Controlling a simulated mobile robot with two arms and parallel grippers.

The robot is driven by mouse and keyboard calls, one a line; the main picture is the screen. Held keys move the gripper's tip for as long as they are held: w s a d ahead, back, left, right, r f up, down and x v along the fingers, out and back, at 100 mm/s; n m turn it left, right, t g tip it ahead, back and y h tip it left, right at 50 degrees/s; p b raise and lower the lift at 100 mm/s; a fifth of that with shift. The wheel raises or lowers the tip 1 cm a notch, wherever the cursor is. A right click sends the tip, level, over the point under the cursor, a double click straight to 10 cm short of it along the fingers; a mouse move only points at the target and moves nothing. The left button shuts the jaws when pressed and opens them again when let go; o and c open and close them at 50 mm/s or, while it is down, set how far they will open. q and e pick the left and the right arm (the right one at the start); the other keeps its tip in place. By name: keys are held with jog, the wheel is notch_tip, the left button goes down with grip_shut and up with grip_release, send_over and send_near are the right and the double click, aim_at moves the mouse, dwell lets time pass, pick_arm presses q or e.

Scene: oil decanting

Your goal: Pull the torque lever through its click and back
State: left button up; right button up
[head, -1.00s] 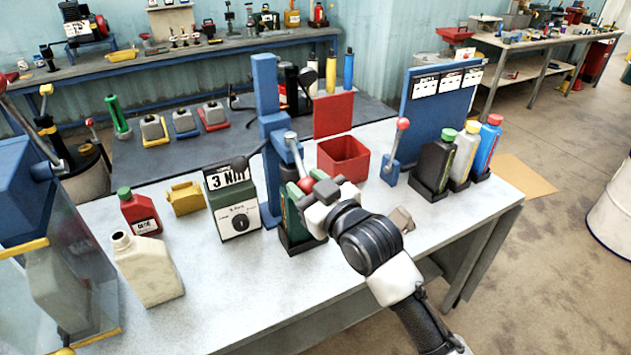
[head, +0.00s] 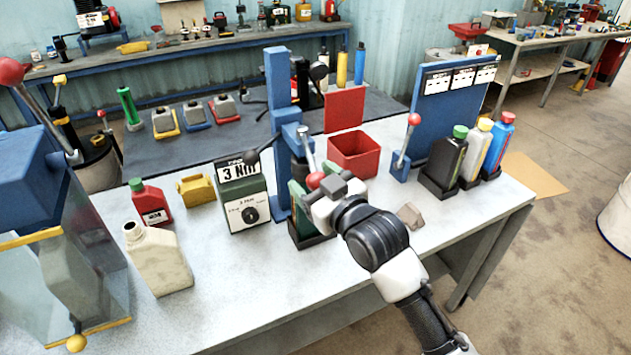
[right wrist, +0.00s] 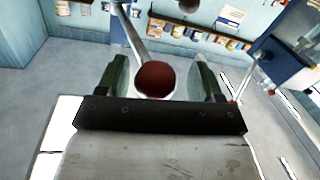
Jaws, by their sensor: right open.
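The torque lever is a metal rod with a red ball knob (head: 315,180). It hangs from a blue column (head: 277,120) and slants down toward me. My right gripper (head: 326,184) is at the knob, open. In the right wrist view the knob (right wrist: 156,79) sits between the two parted fingers of the right gripper (right wrist: 160,75), with a gap on each side. A dark green bottle (head: 300,219) in a black holder stands below the lever, partly hidden by the gripper. The box labelled 3 Nm (head: 243,195) stands left of the column. My left gripper is not in view.
A second red-knobbed lever (head: 413,121) stands right of the red bin (head: 354,153). Capped bottles (head: 486,146) stand at the table's right end. A cream jug (head: 157,262) and red bottle (head: 151,204) stand left. The front middle of the white table (head: 255,285) is clear.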

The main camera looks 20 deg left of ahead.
jog(key=shift+s+d+f, duration=0.15)
jog(key=shift+s+d, duration=0.1)
jog(key=shift+d, duration=0.2)
jog(key=b+v, duration=0.3)
jog(key=v, duration=0.6)
jog(key=shift+s+d, duration=0.2)
jog(key=shift+s, duration=0.1)
